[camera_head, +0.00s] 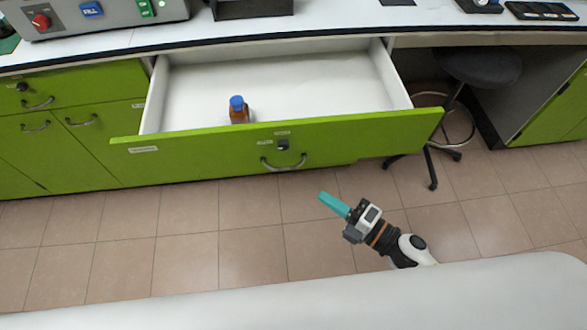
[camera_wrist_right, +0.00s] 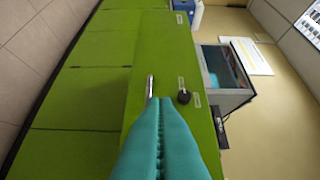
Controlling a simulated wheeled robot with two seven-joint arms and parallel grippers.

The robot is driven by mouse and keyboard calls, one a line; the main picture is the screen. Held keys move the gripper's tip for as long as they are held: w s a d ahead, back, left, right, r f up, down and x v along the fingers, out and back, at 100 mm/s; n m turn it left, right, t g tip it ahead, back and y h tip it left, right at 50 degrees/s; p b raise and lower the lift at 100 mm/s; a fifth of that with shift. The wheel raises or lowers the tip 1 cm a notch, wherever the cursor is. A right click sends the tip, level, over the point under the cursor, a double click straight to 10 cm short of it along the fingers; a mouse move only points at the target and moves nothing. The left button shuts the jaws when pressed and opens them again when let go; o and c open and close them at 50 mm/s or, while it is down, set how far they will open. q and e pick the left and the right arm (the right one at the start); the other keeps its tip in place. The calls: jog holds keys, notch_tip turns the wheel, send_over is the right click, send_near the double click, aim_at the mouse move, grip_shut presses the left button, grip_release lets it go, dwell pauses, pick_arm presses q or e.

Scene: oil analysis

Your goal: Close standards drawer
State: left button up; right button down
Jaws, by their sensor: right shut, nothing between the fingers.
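The standards drawer (camera_head: 222,151) stands pulled out under the counter, with a green front and a white inside. Its front has a curved metal handle (camera_head: 284,165) and a dark round lock (camera_head: 283,144). A small brown bottle with a blue cap (camera_head: 238,110) stands inside near the front. My right gripper (camera_head: 322,197) is shut and empty, in front of the drawer and apart from it in the head view. In the right wrist view its teal fingers (camera_wrist_right: 158,104) point at the green front, near the handle (camera_wrist_right: 150,87) and lock (camera_wrist_right: 184,96). My left gripper is out of view.
A dark stool (camera_head: 480,66) stands right of the drawer under the counter. Closed green cabinets (camera_head: 84,135) lie to the left. An instrument with coloured buttons (camera_head: 90,12) sits on the counter (camera_head: 180,32). The tiled floor before the drawer is clear.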

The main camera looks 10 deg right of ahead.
jog(key=x, duration=0.4)
jog(key=w+d+x, duration=0.1)
jog(key=x, duration=0.7)
jog(key=shift+w+d, duration=0.3)
jog(key=shift+w, duration=0.05)
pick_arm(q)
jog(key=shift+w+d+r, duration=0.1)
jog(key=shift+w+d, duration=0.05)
pick_arm(e)
jog(key=shift+w, duration=0.5)
jog(key=shift+w, duration=0.15)
